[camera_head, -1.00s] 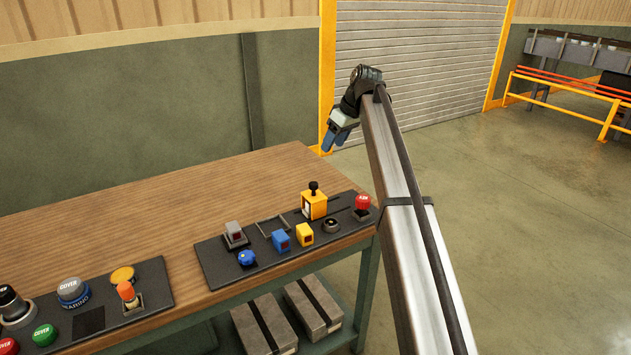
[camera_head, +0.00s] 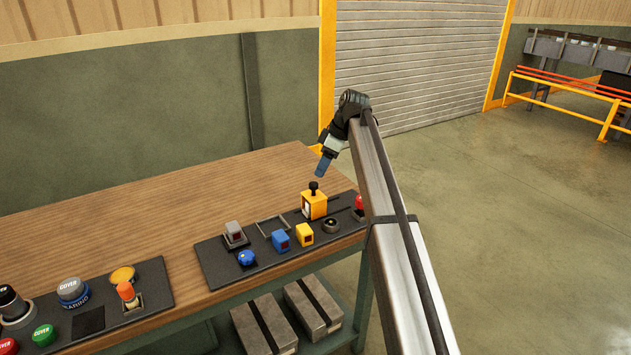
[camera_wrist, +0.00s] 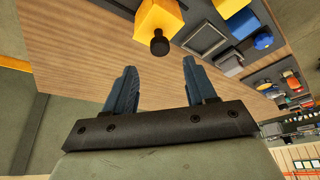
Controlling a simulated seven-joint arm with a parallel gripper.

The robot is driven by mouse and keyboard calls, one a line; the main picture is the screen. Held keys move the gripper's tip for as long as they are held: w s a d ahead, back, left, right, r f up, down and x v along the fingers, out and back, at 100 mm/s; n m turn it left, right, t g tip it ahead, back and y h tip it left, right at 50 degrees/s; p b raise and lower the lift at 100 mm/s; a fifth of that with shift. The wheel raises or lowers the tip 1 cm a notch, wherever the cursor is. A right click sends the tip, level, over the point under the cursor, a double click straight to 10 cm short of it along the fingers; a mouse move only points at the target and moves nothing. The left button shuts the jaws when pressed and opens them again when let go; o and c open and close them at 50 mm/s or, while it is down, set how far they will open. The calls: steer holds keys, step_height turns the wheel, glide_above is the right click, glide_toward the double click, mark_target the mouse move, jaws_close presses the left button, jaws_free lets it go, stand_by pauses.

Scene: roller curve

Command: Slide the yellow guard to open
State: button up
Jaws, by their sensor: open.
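The yellow guard (camera_head: 314,206) is a yellow block with a black knob on top. It stands at the back right of the dark control panel (camera_head: 213,262), by a thin dark slot. It also shows in the wrist view (camera_wrist: 157,20), with its black knob (camera_wrist: 159,44) just beyond the fingertips and between their lines. My gripper (camera_head: 323,168) is above and slightly behind the guard in the head view, apart from it. In the wrist view its two blue fingers (camera_wrist: 159,68) are spread and empty.
A smaller yellow block (camera_head: 304,234), a blue block (camera_head: 281,241), a black ring (camera_head: 331,224) and a grey switch (camera_head: 235,233) sit near the guard. A red button (camera_head: 359,202) is partly hidden by my arm. A second panel (camera_head: 152,277) lies left. The wooden table behind is bare.

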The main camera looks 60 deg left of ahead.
mark_target(314, 183)
steer(key=shift+x, duration=3.4)
steer(key=shift+c, duration=0.3)
jaws_close()
